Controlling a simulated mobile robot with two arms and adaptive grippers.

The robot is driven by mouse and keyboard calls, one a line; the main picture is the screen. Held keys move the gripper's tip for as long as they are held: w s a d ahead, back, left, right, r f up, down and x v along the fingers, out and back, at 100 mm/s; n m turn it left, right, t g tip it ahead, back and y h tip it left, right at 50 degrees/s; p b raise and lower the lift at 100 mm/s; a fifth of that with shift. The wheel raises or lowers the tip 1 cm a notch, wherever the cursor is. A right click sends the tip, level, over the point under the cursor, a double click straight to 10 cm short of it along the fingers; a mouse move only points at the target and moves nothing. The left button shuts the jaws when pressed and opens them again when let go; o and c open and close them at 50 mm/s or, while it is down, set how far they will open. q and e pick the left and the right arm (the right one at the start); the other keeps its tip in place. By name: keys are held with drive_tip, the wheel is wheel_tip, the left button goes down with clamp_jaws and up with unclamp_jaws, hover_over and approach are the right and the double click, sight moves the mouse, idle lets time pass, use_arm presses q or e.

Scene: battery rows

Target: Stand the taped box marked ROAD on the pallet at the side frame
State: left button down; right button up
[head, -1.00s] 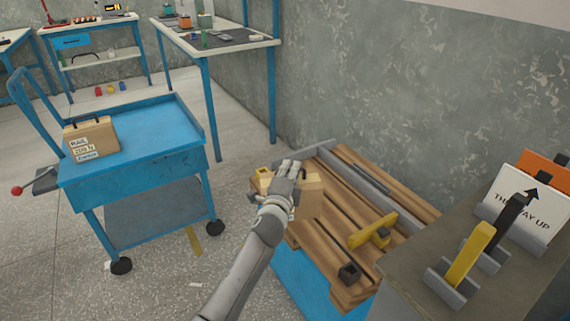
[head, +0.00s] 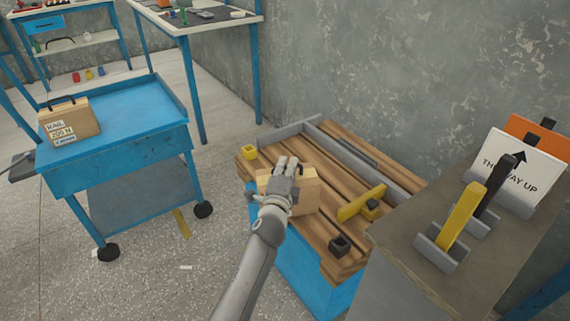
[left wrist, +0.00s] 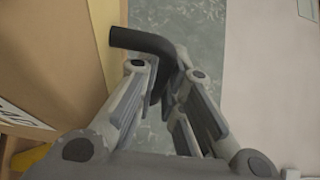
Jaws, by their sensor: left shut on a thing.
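My left gripper (head: 287,166) is shut on the black handle (left wrist: 145,40) of a tan box (head: 306,192). The box is upright at the pallet's (head: 325,230) near side; I cannot tell if it touches the planks. Its side fills the left of the left wrist view (left wrist: 55,60), with only a sliver of a white label, too little to read. The grey side frame (head: 280,137) edges the pallet's far side, apart from the box. My right gripper is not in view.
A yellow block (head: 249,153), a yellow clamp-like piece (head: 360,203) and a dark block (head: 340,246) sit on the pallet. A grey cabinet (head: 420,270) with a THIS WAY UP sign stands right. A RAIL box (head: 75,122) stands on the blue cart (head: 140,118).

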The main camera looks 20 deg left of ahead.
use_arm(q)
drive_tip(key=shift+f+b, duration=0.5)
drive_tip(key=shift+f, duration=0.55)
drive_tip(key=c, duration=1.9)
unclamp_jaws()
drive_tip(key=shift+f, duration=0.25)
drive_tip(key=o, duration=0.4)
drive_tip(key=shift+c, duration=0.2)
drive_tip(key=shift+r, duration=0.1)
